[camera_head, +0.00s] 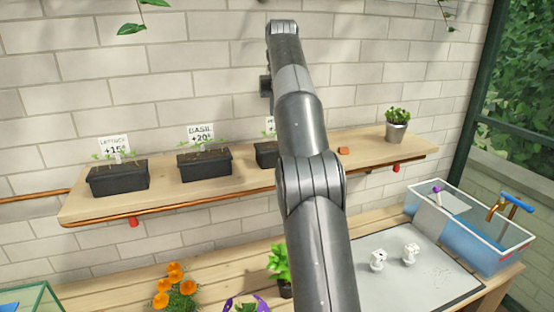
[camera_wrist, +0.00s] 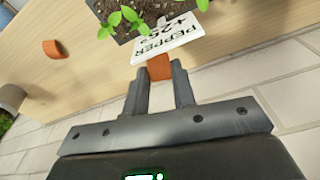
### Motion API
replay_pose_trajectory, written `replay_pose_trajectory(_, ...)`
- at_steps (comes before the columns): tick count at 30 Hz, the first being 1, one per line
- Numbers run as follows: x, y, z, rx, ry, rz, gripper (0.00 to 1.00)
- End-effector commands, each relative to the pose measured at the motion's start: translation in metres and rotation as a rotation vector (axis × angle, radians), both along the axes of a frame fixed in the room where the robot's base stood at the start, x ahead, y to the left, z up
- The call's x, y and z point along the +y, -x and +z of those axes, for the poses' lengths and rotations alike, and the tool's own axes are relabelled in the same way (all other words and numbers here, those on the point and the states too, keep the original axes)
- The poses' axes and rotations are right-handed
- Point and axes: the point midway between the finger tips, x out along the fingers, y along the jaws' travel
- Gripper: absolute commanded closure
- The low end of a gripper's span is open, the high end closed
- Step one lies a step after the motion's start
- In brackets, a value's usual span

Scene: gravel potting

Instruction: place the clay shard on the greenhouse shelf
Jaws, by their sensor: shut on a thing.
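In the wrist view, my gripper (camera_wrist: 160,80) is shut on an orange-brown clay shard (camera_wrist: 158,67), held between the fingertips. The shard appears against the wooden greenhouse shelf (camera_wrist: 95,70), close to its wall-side edge and beside the pepper sign (camera_wrist: 170,38). I cannot tell whether it touches the shelf. A second orange-brown shard (camera_wrist: 54,48) lies on the shelf. It also shows in the head view (camera_head: 343,150), right of my arm on the shelf (camera_head: 230,185). My gripper and the held shard cannot be made out in the head view.
Dark planters with lettuce (camera_head: 118,180) and basil (camera_head: 204,163) stand on the shelf. The pepper planter (camera_head: 266,155) is partly hidden by my arm. A grey potted plant (camera_head: 396,131) stands at the right end. Below are orange flowers (camera_head: 173,290) and a water basin (camera_head: 470,235).

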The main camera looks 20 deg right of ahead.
Motion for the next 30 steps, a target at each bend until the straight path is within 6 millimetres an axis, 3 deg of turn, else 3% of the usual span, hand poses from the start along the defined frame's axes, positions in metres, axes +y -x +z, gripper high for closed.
replay_pose_trajectory(1, 0.025, -0.003, 0.005, -0.002, 0.001, 0.044, 0.97)
replay_pose_trajectory(4, 0.063, -0.004, 0.013, -0.002, 0.001, 0.118, 0.97)
replay_pose_trajectory(6, 0.085, -0.004, 0.017, -0.002, 0.0, 0.161, 0.97)
replay_pose_trajectory(10, 0.109, -0.004, 0.015, 0.0, -0.001, 0.218, 0.97)
replay_pose_trajectory(17, 0.121, -0.004, 0.01, 0.001, -0.002, 0.246, 0.97)
replay_pose_trajectory(30, 0.121, -0.004, -0.036, 0.002, -0.001, 0.246, 0.97)
